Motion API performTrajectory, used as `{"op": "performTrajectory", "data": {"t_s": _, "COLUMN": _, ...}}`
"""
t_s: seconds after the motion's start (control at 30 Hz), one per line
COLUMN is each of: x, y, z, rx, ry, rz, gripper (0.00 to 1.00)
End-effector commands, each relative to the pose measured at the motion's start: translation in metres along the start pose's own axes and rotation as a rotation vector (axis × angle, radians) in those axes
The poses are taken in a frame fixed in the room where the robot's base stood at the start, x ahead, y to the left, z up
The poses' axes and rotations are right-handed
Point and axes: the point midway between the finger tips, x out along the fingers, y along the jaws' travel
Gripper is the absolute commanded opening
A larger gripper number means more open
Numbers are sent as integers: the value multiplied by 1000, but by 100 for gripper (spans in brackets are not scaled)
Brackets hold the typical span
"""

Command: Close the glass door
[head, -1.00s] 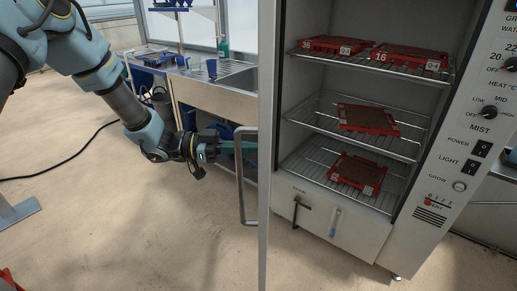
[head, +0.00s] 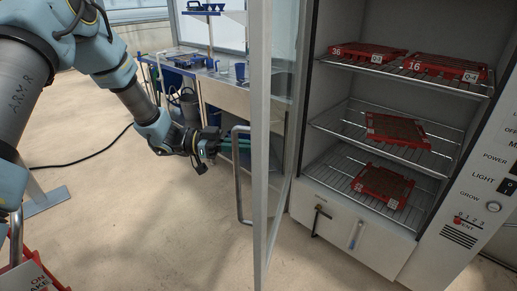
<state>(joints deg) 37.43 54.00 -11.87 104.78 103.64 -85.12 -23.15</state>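The glass door (head: 260,165) of the white cabinet stands open, seen nearly edge-on, with its glass showing as a narrow strip. Its metal bar handle (head: 238,178) is on the left side of the door. My gripper (head: 217,146) is just left of the handle, around the height of its upper half, with its fingers pointing right toward it. Contact between fingers and handle cannot be made out. The fingers are small and overlap in this view, so whether they are open or shut is unclear.
Inside the cabinet, red trays (head: 398,131) lie on wire shelves (head: 345,122). The control panel (head: 490,190) is on the right. A sink bench (head: 225,95) stands behind the door. A red object (head: 35,275) is at the lower left. The floor left of the door is mostly clear.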

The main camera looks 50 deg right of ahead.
Motion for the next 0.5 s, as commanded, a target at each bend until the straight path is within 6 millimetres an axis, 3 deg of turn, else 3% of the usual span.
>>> {"op": "performTrajectory", "data": {"t_s": 0.5, "x": -27, "y": -1, "z": -4, "rx": -3, "ry": 11, "rz": 13, "gripper": 50}}
